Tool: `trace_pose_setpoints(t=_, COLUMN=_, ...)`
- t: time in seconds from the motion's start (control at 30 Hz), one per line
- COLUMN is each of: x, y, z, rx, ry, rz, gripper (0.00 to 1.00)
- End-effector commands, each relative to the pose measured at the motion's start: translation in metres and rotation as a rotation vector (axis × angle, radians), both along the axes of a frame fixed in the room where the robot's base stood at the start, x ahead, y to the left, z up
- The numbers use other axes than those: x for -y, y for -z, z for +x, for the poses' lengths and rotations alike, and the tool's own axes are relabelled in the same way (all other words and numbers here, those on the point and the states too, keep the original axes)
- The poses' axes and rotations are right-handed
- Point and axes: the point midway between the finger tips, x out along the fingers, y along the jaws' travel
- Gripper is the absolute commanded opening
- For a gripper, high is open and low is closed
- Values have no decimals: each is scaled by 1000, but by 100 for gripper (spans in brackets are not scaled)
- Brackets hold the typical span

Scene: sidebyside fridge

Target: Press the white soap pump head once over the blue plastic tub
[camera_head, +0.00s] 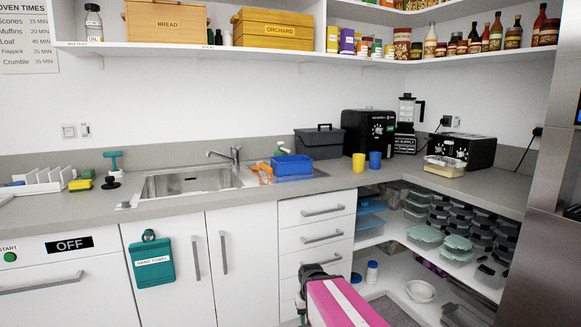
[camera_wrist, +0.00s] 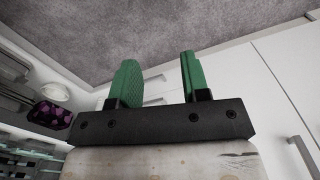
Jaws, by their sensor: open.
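A blue plastic tub (camera_head: 291,165) stands on the counter just right of the sink. A small white pump head (camera_head: 282,143) shows just behind the tub's far left side. What is under it is mostly hidden and too small to make out. My gripper shows in the wrist view (camera_wrist: 158,58), with two green fingers spread apart and nothing between them. In the head view it is low in front of the drawers, well below the counter, away from the tub and pump. Its fingers are hard to make out there.
An orange item (camera_head: 263,172) lies left of the tub, by the sink (camera_head: 190,181). A dark grey crate (camera_head: 319,142) is behind it. Yellow (camera_head: 358,162) and blue (camera_head: 375,160) cups stand to the right. A drawer handle (camera_head: 323,210) sticks out below the counter.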

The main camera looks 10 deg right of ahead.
Motion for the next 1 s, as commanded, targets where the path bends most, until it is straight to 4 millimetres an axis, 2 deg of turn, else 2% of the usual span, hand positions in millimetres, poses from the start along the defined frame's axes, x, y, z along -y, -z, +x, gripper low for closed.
trace_pose_setpoints(t=0.33, x=0, y=0, z=0, rx=0, ry=0, rz=0, gripper=43)
trace_pose_setpoints(t=0.37, x=0, y=0, z=0, rx=0, ry=0, rz=0, gripper=36)
trace_pose_setpoints(t=0.4, x=0, y=0, z=0, rx=0, ry=0, rz=0, gripper=23)
trace_pose_setpoints(t=0.47, x=0, y=0, z=0, rx=0, ry=0, rz=0, gripper=4)
trace_pose_setpoints(t=0.5, x=0, y=0, z=0, rx=0, ry=0, rz=0, gripper=0)
trace_pose_setpoints(t=1.0, x=0, y=0, z=0, rx=0, ry=0, rz=0, gripper=0)
